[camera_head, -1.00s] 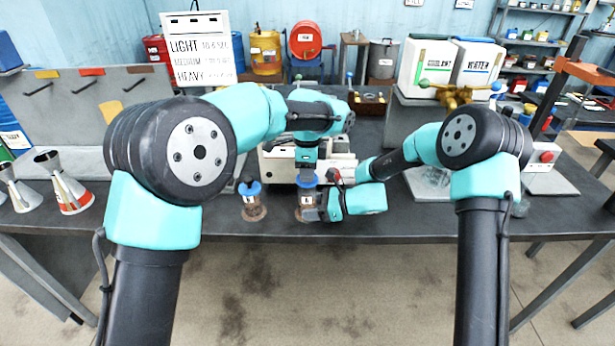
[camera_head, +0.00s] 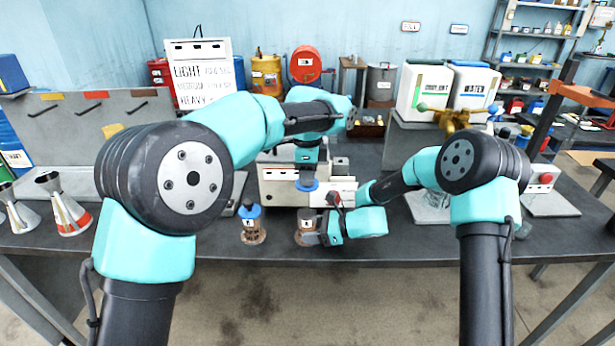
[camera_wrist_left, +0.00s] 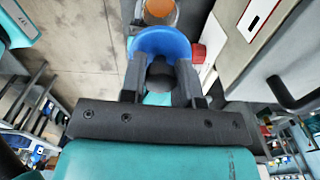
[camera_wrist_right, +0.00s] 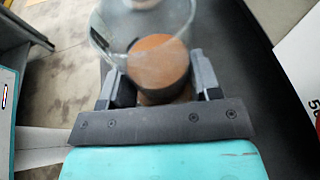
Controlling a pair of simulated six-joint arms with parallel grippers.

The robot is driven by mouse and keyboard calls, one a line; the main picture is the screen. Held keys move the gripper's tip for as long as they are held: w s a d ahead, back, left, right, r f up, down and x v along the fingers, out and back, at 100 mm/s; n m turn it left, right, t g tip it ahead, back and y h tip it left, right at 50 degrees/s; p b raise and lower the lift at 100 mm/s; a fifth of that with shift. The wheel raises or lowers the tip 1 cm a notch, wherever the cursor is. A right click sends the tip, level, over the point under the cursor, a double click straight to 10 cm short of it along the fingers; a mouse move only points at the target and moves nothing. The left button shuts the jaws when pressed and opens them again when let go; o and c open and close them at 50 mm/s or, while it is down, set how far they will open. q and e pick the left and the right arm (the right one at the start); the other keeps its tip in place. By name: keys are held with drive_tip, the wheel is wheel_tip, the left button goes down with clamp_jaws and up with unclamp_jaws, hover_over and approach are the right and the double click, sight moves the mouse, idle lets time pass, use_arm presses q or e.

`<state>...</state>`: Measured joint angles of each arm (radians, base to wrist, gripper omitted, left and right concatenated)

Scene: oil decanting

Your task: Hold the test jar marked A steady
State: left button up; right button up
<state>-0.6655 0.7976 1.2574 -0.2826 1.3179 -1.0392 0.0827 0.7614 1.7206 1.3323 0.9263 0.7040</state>
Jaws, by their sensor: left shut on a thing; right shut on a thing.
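A clear jar with brown contents and a small white label (camera_head: 307,225) stands near the bench's front edge. I cannot read its letter. My right gripper (camera_head: 318,238) is shut on the jar from the right. In the right wrist view the jar (camera_wrist_right: 158,62) sits between the fingers, its glass mouth uncovered. My left gripper (camera_head: 307,176) is shut on a blue lid (camera_head: 307,186), held above the jar and apart from it. The lid (camera_wrist_left: 162,42) also shows in the left wrist view, with the jar's orange-brown contents beyond it.
A second labelled jar with a blue lid (camera_head: 251,226) stands to the left. A pale machine (camera_head: 280,182) is close behind. Metal funnels (camera_head: 62,205) stand at the far left. The bench (camera_head: 400,247) is clear at the front right.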

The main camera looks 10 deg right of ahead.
idle(0.4)
drive_tip(key=o, duration=0.8)
drive_tip(key=shift+d, duration=0.1)
drive_tip(key=v, duration=1.2)
